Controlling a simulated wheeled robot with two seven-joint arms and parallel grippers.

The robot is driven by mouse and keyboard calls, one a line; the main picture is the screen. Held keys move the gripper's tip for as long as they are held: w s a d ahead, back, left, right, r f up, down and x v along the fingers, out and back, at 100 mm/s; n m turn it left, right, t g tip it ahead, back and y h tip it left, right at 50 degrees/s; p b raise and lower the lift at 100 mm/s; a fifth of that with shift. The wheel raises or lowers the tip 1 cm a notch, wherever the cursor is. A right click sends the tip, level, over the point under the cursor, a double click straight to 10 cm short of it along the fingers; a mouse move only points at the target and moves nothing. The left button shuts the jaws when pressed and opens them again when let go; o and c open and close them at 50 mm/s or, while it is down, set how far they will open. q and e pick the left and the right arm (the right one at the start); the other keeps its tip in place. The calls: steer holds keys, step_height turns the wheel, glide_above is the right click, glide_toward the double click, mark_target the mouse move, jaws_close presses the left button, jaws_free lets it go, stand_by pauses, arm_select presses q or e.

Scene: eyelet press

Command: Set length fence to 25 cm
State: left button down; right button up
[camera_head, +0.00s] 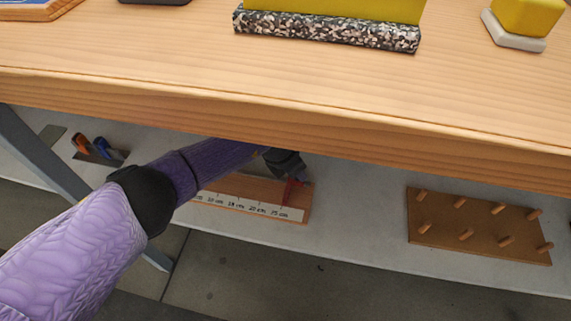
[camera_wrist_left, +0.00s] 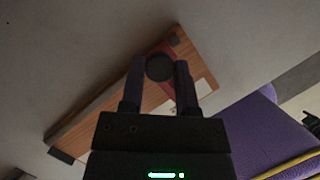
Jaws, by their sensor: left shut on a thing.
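The length fence is a wooden board with a white scale strip (camera_head: 250,203) on the shelf under the table. A red pointer (camera_head: 289,190) stands over the strip's right end, close to the 25 cm label; its exact alignment is hard to tell. My left gripper (camera_head: 285,165) reaches under the table edge to the board's right end. In the left wrist view, its fingers (camera_wrist_left: 159,75) are on both sides of a round dark knob (camera_wrist_left: 159,67) and shut on it. Some red shows around the knob on the wooden board (camera_wrist_left: 100,112). My right gripper is not in view.
The table's front edge (camera_head: 300,130) hangs over my left arm. A pegboard (camera_head: 470,228) lies right on the shelf; orange- and blue-handled tools (camera_head: 90,147) lie left. A speckled block (camera_head: 325,32) with a yellow part stands on the table top.

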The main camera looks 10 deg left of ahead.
arm_select(q)
steer(key=shift+d, duration=0.2)
steer(key=shift+c, duration=1.7)
jaws_free()
steer(key=shift+d, duration=0.1)
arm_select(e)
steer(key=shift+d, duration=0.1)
arm_select(q)
steer(key=p+v, duration=0.7)
steer(key=v, duration=0.3)
steer(key=shift+p, duration=0.4)
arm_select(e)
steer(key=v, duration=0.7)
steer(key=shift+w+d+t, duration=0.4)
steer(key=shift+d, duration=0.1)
arm_select(q)
steer(key=shift+f, duration=0.1)
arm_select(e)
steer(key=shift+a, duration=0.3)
